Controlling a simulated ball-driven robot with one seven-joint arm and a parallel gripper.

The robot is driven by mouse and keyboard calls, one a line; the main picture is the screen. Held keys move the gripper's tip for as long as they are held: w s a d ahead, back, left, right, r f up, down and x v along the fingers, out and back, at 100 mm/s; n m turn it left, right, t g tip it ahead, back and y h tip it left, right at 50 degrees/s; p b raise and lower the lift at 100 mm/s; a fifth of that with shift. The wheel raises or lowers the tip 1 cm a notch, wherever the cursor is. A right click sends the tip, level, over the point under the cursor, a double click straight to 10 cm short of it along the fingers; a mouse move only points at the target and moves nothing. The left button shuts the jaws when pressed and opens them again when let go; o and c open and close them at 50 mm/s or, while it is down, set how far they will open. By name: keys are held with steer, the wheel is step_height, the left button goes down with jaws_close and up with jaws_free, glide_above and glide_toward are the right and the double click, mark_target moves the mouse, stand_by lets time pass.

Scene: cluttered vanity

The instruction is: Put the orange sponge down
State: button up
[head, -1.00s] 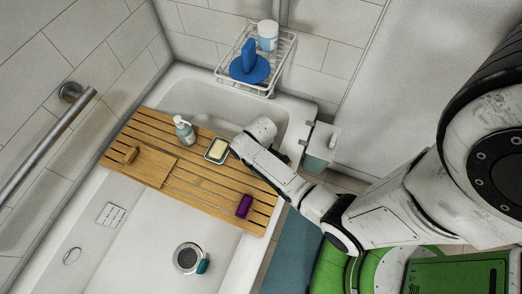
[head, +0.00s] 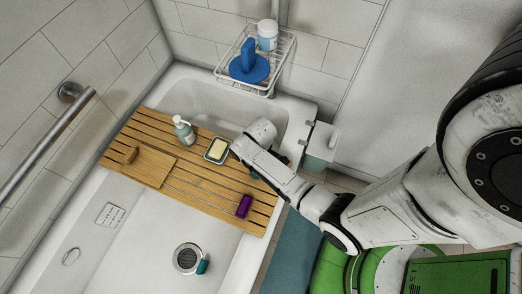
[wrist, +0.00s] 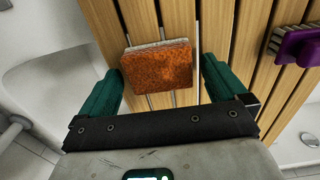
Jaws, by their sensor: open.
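In the wrist view an orange sponge (wrist: 158,68) with a pale layer along its far edge lies on the slatted wooden bath board (wrist: 220,20). My gripper (wrist: 163,85) is open, with one green finger on each side of the sponge and a gap on both sides. In the head view my arm hides the sponge, and my gripper is almost wholly hidden behind the arm over the right end of the board (head: 190,188).
On the board are a soap dish (head: 217,150) with yellow soap, a pump bottle (head: 183,130), a small wooden board (head: 148,168) and a purple brush (head: 244,206), also in the wrist view (wrist: 299,45). A wire caddy (head: 257,60) hangs at the back wall.

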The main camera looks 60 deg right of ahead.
step_height(320, 180, up, 12)
steer(key=p, duration=0.2)
steer(key=s+a+r+m+t, duration=0.1)
steer(key=s+a+r, duration=0.7)
steer(key=a+r, duration=0.1)
steer(key=shift+a, duration=0.3)
steer(key=shift+r, duration=0.1)
